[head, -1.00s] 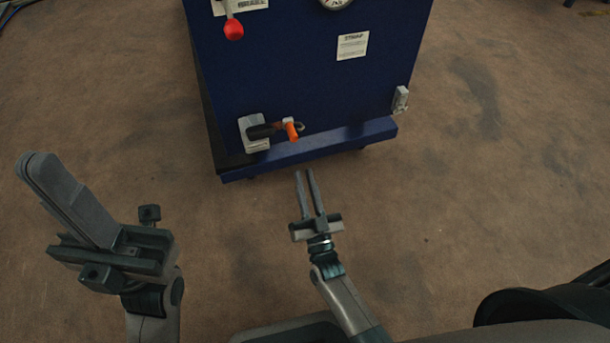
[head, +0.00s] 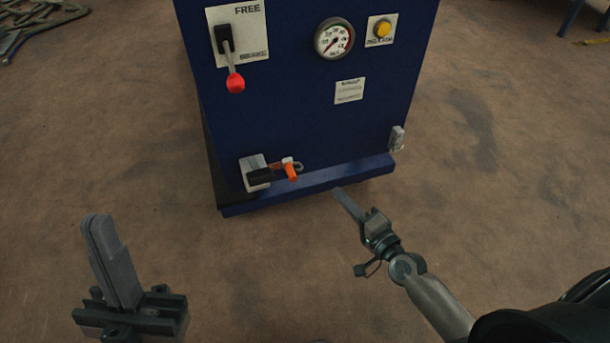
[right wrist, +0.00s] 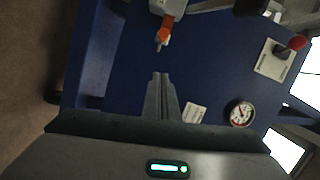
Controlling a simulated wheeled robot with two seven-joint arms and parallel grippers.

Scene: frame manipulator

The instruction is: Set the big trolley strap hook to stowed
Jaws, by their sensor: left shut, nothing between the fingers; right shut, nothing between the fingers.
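The big trolley (head: 285,120) is a dark blue box with a low ledge along its front bottom edge. The strap hook (head: 290,170), orange with a metal hook end, sits low on its front face beside a pale plate (head: 250,165) and a black part. The hook also shows at the top of the right wrist view (right wrist: 165,33). My right gripper (head: 338,192) is shut and empty, in front of the ledge, to the right of and apart from the hook. Its fingers (right wrist: 160,77) point toward the blue face. My left gripper (head: 97,220) is shut and empty, over the floor at lower left.
A small grey bracket (head: 397,138) is at the face's lower right. Above are a red-knobbed lever (head: 235,80) on a plate marked FREE, a round gauge (head: 334,38), a yellow button (head: 382,29) and a white label (head: 349,91). The floor in front is clear.

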